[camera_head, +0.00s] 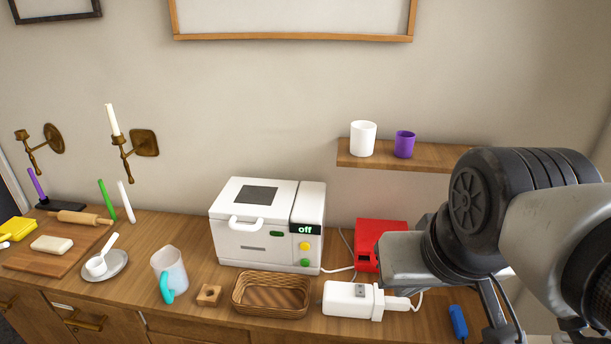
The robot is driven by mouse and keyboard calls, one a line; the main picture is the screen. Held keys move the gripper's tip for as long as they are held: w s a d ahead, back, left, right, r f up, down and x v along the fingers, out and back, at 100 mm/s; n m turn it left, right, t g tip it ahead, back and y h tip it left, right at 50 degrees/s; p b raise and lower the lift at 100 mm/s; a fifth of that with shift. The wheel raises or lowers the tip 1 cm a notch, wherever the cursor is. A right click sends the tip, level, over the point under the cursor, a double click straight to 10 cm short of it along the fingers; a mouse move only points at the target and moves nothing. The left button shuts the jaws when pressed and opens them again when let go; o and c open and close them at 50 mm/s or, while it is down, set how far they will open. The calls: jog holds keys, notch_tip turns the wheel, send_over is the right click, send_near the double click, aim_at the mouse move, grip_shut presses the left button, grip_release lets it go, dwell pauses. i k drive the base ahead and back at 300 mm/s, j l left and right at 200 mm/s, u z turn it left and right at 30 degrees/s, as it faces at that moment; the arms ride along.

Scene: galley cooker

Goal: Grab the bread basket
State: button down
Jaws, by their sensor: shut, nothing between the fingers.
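The bread basket (271,294) is a brown woven rectangular tray-like basket. It sits near the front of the wooden counter, in front of the white oven, and looks empty. My arm reaches in from the right. My gripper (402,262) appears to be the grey block at the arm's end. It is above and to the right of the basket, clear of it. The gripper is shut and empty; its fingers are hard to make out.
A white device (347,299) with a cable lies just right of the basket; a small wooden block (209,294) and a mug (169,272) stand left. The white oven (253,246) is behind. A red appliance (368,238) is partly hidden by my arm. A shelf (371,153) holds two cups.

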aim_at(258, 293)
jog(key=u, duration=0.75)
jog(key=i+j+z, duration=0.1)
jog(key=j, duration=0.15)
